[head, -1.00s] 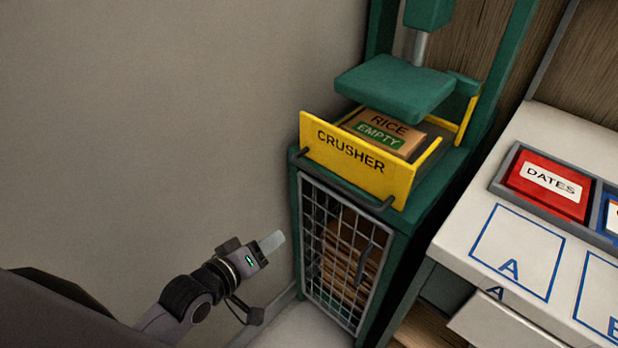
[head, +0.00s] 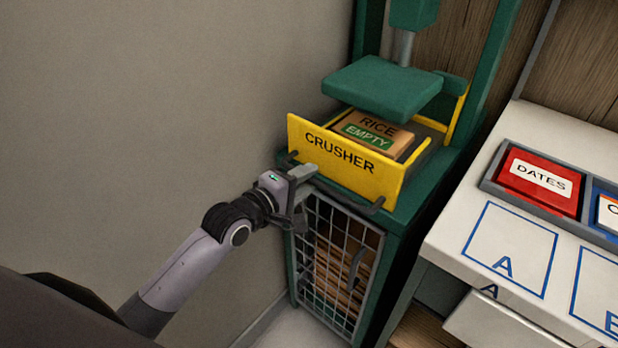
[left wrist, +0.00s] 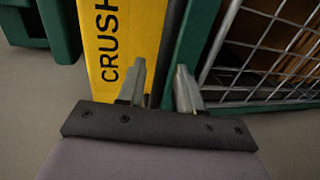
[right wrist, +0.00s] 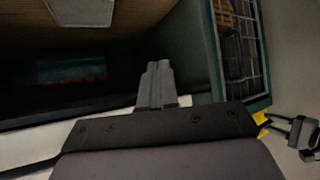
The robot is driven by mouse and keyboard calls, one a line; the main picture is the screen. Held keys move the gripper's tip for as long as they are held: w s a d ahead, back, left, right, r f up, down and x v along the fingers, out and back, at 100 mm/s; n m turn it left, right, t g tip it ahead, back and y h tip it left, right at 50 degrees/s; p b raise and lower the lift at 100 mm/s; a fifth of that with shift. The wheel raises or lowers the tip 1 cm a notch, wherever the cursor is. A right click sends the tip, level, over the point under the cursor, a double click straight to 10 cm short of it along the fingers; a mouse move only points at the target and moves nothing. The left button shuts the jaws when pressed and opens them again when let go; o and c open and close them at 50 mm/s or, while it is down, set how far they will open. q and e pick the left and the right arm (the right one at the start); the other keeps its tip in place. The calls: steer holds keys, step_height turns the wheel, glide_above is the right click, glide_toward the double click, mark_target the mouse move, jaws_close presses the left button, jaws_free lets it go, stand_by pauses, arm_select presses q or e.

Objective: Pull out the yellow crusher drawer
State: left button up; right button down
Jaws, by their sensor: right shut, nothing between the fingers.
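The yellow crusher drawer (head: 345,160) sits partly out of the green press, with a box marked RICE EMPTY (head: 375,135) in it. A dark bar handle (head: 345,195) runs along the lower front of the drawer. My left gripper (head: 303,182) is at the left end of this handle. In the left wrist view its two fingers (left wrist: 161,80) are apart, with the dark handle bar (left wrist: 171,40) running between them beside the yellow front. My right gripper (right wrist: 155,75) shows only in the right wrist view, its fingers together and empty, away from the drawer.
The green press plate (head: 380,88) hangs above the drawer. A wire-mesh cage door (head: 335,265) is below it. A white counter (head: 470,215) with a red DATES box (head: 540,180) stands at the right. A bare wall (head: 140,100) is at the left.

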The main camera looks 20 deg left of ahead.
arm_select(q)
steer(key=shift+w+d+f, duration=0.15)
steer(key=shift+w+d, duration=0.15)
steer(key=shift+w, duration=0.35)
jaws_close()
steer(key=shift+s, duration=0.1)
arm_select(e)
steer(key=shift+r, duration=0.1)
